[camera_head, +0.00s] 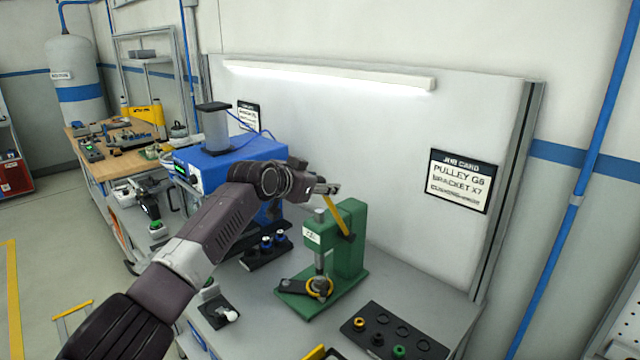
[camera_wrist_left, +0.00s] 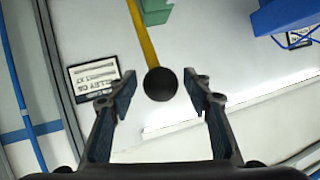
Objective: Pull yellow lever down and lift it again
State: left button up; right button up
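The yellow lever (camera_head: 337,216) slants up and to the left from the green press (camera_head: 350,240) on the grey bench. In the left wrist view the yellow lever (camera_wrist_left: 143,30) ends in a round black knob (camera_wrist_left: 160,84). My left gripper (camera_head: 328,189) is at the upper end of the lever. In the wrist view my left gripper (camera_wrist_left: 165,92) is open, its fingers on either side of the knob with visible gaps. In the head view the knob is hidden by the gripper. My right gripper is out of view.
A blue machine (camera_head: 235,160) stands left of the press. A black tray (camera_head: 390,335) with several round slots lies at the front right. A job card (camera_head: 460,180) hangs on the back panel (camera_head: 390,140). A small black switch box (camera_head: 220,311) lies front left.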

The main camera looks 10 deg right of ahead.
pick_arm(q)
jog(key=shift+a+f, duration=0.1)
jog(key=shift+a, duration=0.05)
jog(key=v, duration=1.2)
dwell(0.3)
